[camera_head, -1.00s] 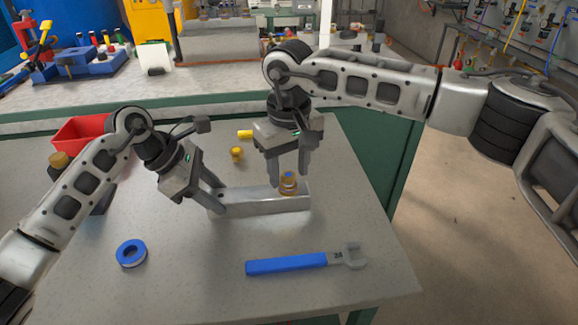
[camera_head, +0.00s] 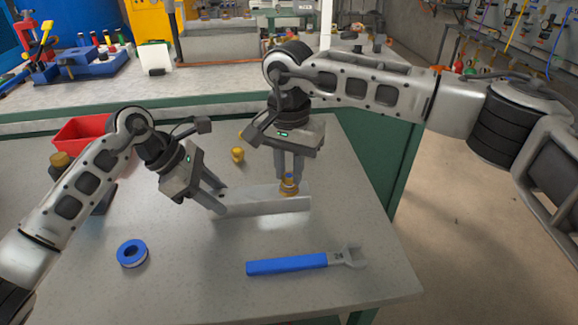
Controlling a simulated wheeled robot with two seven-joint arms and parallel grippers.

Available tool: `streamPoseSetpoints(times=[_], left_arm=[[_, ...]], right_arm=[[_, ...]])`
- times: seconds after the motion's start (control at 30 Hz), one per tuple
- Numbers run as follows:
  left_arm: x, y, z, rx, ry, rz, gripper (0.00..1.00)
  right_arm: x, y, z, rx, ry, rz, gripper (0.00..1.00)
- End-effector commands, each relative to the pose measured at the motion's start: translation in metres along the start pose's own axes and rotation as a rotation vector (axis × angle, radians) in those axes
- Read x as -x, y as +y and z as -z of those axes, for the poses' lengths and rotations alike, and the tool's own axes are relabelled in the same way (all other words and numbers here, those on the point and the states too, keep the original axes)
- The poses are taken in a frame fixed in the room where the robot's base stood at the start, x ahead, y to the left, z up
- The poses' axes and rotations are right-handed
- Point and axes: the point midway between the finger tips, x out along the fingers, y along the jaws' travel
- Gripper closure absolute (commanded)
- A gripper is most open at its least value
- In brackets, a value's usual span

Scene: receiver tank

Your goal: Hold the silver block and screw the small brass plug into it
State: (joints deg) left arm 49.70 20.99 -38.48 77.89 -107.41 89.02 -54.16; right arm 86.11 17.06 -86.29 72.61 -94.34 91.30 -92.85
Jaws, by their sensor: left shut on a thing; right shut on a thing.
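The silver block (camera_head: 264,200) lies lengthwise on the grey table. My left gripper (camera_head: 219,206) is shut on the block's left end. The small brass plug (camera_head: 289,188), with a blue spot on top, stands upright at the block's right end. My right gripper (camera_head: 289,182) points down from above and is shut on the plug, its fingers on either side of it. The plug's thread and the hole under it are hidden, so I cannot tell how deep it sits.
A blue-handled wrench (camera_head: 288,264) lies in front of the block. A blue tape ring (camera_head: 132,253) lies at front left. A small brass fitting (camera_head: 237,155) stands behind the block. A red bin (camera_head: 80,131) is at the back left.

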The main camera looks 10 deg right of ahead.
Motion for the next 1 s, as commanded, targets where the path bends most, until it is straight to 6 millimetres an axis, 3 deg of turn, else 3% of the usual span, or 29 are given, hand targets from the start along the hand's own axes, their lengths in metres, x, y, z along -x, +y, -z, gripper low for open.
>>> streamPoseSetpoints(times=[0.2,0.23,0.3,0.63,1.0], left_arm=[[0.0,0.0,0.0,0.0,-0.001,-0.001,0.99],[0.0,0.0,0.0,0.0,-0.001,-0.001,0.99],[0.0,0.0,0.0,0.0,-0.001,-0.001,0.99],[0.0,0.0,0.0,0.0,-0.001,-0.001,0.99],[0.0,0.0,0.0,0.0,-0.001,-0.001,0.99]], right_arm=[[-0.001,0.0,0.0,-0.733,0.0,-0.002,1.0],[-0.001,0.0,0.0,-0.747,0.0,-0.002,0.74],[-0.001,0.0,0.0,-0.735,0.0,-0.002,0.54],[0.003,0.0,0.0,-0.732,0.001,-0.001,0.54],[0.056,-0.001,0.0,-0.732,0.002,0.002,0.54]])
